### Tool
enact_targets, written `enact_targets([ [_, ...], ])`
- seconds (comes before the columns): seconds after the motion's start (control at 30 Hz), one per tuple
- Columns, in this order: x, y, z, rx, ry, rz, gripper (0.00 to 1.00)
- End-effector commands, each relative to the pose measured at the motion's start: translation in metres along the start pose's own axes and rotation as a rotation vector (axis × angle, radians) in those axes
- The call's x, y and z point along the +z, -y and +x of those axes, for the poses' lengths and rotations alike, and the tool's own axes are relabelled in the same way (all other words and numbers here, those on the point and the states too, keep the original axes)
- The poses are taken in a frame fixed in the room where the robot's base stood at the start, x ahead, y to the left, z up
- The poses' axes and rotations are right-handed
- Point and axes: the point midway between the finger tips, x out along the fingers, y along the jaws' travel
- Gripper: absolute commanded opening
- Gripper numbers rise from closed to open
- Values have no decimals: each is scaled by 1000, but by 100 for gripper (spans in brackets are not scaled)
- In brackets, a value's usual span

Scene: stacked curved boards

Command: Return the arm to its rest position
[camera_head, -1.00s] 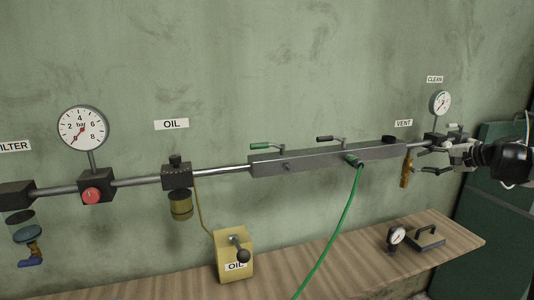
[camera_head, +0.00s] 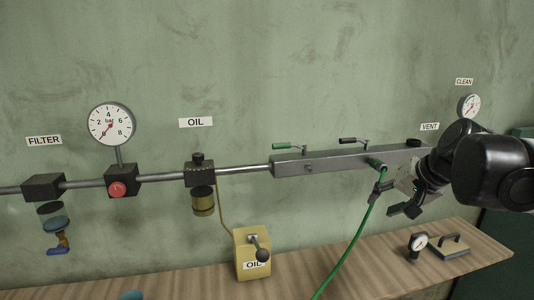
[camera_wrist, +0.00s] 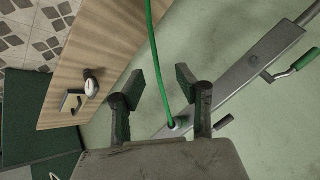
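My gripper (camera_head: 388,200) is at the right of the head view, in front of the right end of the grey manifold bar (camera_head: 340,162). The wrist view shows its two fingers (camera_wrist: 161,84) apart with no object clamped. The green hose (camera_head: 350,243) hangs from a fitting on the bar, beside the fingers. In the wrist view the hose (camera_wrist: 155,50) crosses the gap between the fingers; I cannot tell how far beyond them it lies. My dark arm covers part of the wall and pipe near the VENT label.
A wooden bench (camera_head: 340,284) runs below, with a small gauge (camera_head: 417,243), a flat metal block (camera_head: 449,249) and a yellow OIL box (camera_head: 252,254). Two levers stand on the bar. A filter (camera_head: 54,220) and a pressure gauge (camera_head: 110,124) are at left.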

Motion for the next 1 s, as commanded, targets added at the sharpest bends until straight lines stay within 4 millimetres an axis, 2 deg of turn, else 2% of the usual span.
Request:
enact_targets([
  [0.03,21,3,-3,15,3,-36,33],
  [0.3,114,-2,-16,108,-2,-231,33],
  [0.5,176,-19,-20,168,-17,-378,33],
  [0.6,200,-28,-20,192,-27,-442,33],
  [0.8,226,-41,-20,220,-40,-520,33],
  [1.0,230,-44,-19,227,-43,-535,33],
])
